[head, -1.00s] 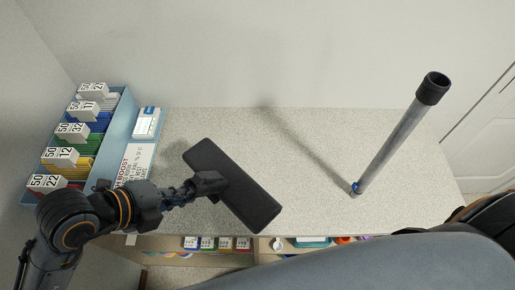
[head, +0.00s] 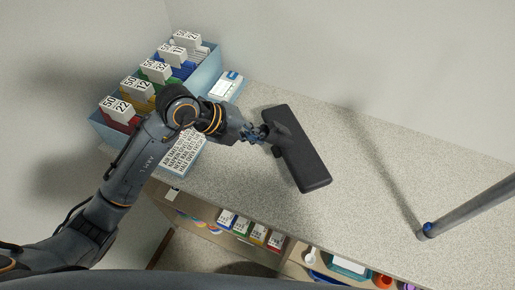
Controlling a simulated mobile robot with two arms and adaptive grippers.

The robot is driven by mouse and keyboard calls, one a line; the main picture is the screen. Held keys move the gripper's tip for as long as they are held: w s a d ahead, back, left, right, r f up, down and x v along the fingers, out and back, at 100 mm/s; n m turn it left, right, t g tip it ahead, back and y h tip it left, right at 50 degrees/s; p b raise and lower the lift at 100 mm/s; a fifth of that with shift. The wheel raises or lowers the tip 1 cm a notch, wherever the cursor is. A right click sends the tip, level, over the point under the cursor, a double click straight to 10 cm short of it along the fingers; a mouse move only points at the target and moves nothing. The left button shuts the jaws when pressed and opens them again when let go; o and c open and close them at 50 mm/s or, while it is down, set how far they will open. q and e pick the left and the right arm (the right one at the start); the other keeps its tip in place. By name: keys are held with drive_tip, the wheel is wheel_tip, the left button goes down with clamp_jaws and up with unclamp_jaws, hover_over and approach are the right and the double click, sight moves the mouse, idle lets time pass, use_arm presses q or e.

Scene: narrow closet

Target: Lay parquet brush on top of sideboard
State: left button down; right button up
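The parquet brush (head: 306,162) is a flat, dark, oblong head with a short neck on its left side. It is over the speckled grey top of the sideboard (head: 373,215), toward the front edge. My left gripper (head: 268,134) reaches in from the left and is shut on the brush's neck. The fingertips are small and partly hidden against the dark neck. I cannot tell whether the brush touches the top or is just above it. My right gripper is not in view.
A blue box of numbered cards (head: 208,72) stands at the back left, beside a small white-and-blue box (head: 226,86) and a printed box (head: 186,154). A grey tube (head: 470,207) stands at the right. Open shelves below hold small boxes (head: 250,232). The middle back is clear.

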use_arm(q)
drive_tip(key=shift+w+f+b, duration=0.3)
drive_tip(key=shift+f+b, duration=0.05)
drive_tip(key=shift+f, duration=0.05)
drive_tip(key=f+b, duration=0.3)
drive_tip(key=shift+w+d+f, duration=0.1)
drive_tip(key=shift+w+f, duration=0.05)
drive_tip(key=shift+w, duration=0.1)
drive_tip(key=shift+f, duration=0.1)
drive_tip(key=c, duration=1.5)
unclamp_jaws()
